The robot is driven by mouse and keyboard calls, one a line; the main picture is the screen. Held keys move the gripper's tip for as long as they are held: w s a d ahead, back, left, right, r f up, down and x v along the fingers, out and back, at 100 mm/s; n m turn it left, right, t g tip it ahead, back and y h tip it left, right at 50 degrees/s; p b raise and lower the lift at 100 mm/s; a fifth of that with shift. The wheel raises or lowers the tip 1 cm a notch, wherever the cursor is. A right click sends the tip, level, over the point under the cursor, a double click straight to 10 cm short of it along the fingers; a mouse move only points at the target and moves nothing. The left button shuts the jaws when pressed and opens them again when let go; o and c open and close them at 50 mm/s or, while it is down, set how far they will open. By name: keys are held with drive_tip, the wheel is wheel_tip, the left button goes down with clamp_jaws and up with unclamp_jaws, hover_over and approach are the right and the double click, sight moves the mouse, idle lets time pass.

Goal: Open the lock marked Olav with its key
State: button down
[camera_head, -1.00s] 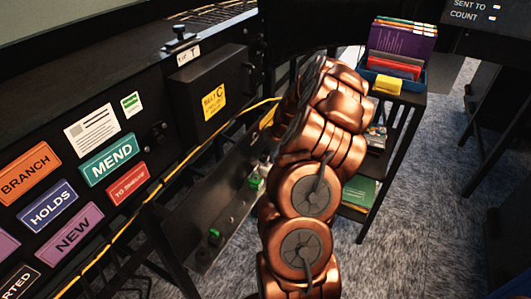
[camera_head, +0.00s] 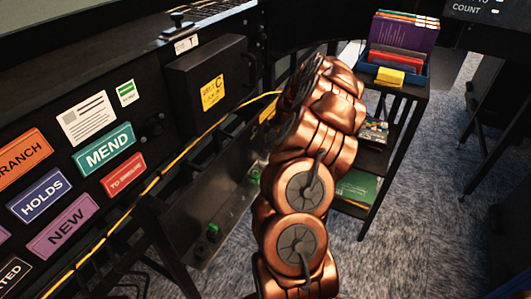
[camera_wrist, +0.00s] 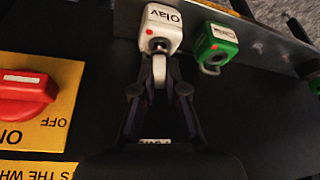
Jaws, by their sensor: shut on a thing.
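The white lock marked Olav (camera_wrist: 161,25) is at the top centre of the wrist view, its label upside down. It has a red dot and a dark opening on its near face. My gripper (camera_wrist: 160,57) points at that face, its fingers converging on a small grey piece, apparently the key (camera_wrist: 159,68). The fingers mostly hide this piece, and I cannot tell how far it sits in the lock. In the head view my copper arm hides the gripper and the white lock.
A green lock (camera_wrist: 214,46) is right of the white one. A red rotary switch (camera_wrist: 24,98) on a yellow plate is at left. In the head view, a dark box (camera_head: 212,82) and yellow cable (camera_head: 185,160) run beside my arm; a shelf cart (camera_head: 408,92) stands behind.

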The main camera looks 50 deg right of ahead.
drive_tip(key=shift+d+f+n+g+y+b, duration=0.1)
drive_tip(key=shift+n+g+y+b, duration=0.2)
drive_tip(key=shift+n+b, duration=1.2)
drive_tip(key=shift+n+g+y+b, duration=0.2)
drive_tip(key=shift+n+g+b, duration=0.35)
drive_tip(key=shift+b, duration=1.65)
drive_tip(key=shift+n+b, duration=0.5)
drive_tip(key=shift+n, duration=0.15)
drive_tip(key=shift+n+g+b, duration=0.45)
drive_tip(key=shift+n+b, duration=0.2)
drive_tip(key=shift+n, duration=0.55)
drive_tip(key=shift+n+y, duration=0.4)
drive_tip(key=shift+r, duration=0.25)
drive_tip(key=shift+r+p, duration=0.75)
drive_tip(key=shift+r, duration=1.65)
